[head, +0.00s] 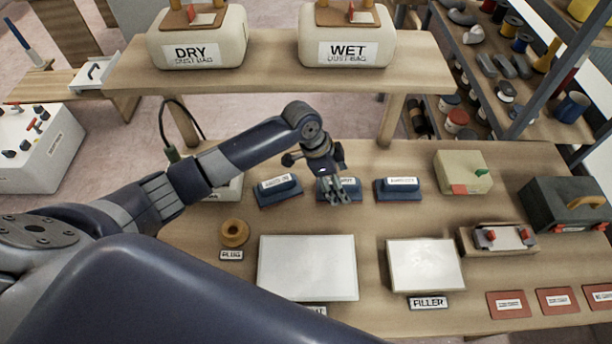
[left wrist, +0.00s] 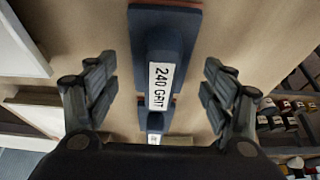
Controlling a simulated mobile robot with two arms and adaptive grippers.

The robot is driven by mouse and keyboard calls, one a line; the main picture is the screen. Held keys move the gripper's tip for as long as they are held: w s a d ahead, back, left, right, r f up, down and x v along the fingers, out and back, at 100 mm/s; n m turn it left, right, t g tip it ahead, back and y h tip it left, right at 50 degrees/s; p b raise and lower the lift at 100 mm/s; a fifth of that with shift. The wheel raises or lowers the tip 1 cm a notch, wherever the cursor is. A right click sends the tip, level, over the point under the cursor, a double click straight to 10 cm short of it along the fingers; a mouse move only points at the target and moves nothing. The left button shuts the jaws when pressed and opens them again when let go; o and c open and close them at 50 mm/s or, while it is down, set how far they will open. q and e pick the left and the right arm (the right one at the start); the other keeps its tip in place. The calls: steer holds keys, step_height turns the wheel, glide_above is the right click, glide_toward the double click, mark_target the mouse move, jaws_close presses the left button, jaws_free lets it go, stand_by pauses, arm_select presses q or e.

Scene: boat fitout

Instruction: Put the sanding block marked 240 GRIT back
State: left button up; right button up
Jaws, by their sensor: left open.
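The sanding block marked 240 GRIT (left wrist: 164,60) is a dark blue block with a white label in the left wrist view. It lies on the bench, between and beyond the open fingers of my left gripper (left wrist: 160,95). In the head view my left gripper (head: 346,198) is over the middle blue block (head: 325,193) of a row of three and hides part of it and its label. Similar blue blocks stand at its left (head: 279,194) and right (head: 398,193); their label text is too small to read surely. My right gripper is not in view.
White panels (head: 307,267) (head: 425,265), the right one labelled FILLER, lie in front of the blocks, with a yellow-brown ring (head: 235,232) at left. A cream box (head: 462,172) and dark toolbox (head: 566,205) stand at right. A raised shelf (head: 270,82) with DRY and WET bags is behind.

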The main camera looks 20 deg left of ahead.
mark_target(290, 181)
arm_select(q)
steer(key=b+v, duration=0.1)
steer(key=v, duration=0.2)
steer(key=shift+a+r, duration=0.25)
steer(key=shift+r, duration=0.05)
steer(key=s+a+b, duration=0.1)
steer(key=a, duration=0.2)
steer(key=s+a+b, duration=0.1)
steer(key=a, duration=0.2)
steer(key=s+a+b, duration=0.1)
steer(key=s+a, duration=0.1)
steer(key=a, duration=0.1)
steer(key=shift+s+a+f, duration=0.1)
steer(key=shift+a+f, duration=0.1)
steer(key=shift+a, duration=0.15)
steer(key=shift+s+a+r+b, duration=0.15)
steer(key=shift+s+a+b, duration=0.15)
steer(key=shift+a, duration=0.25)
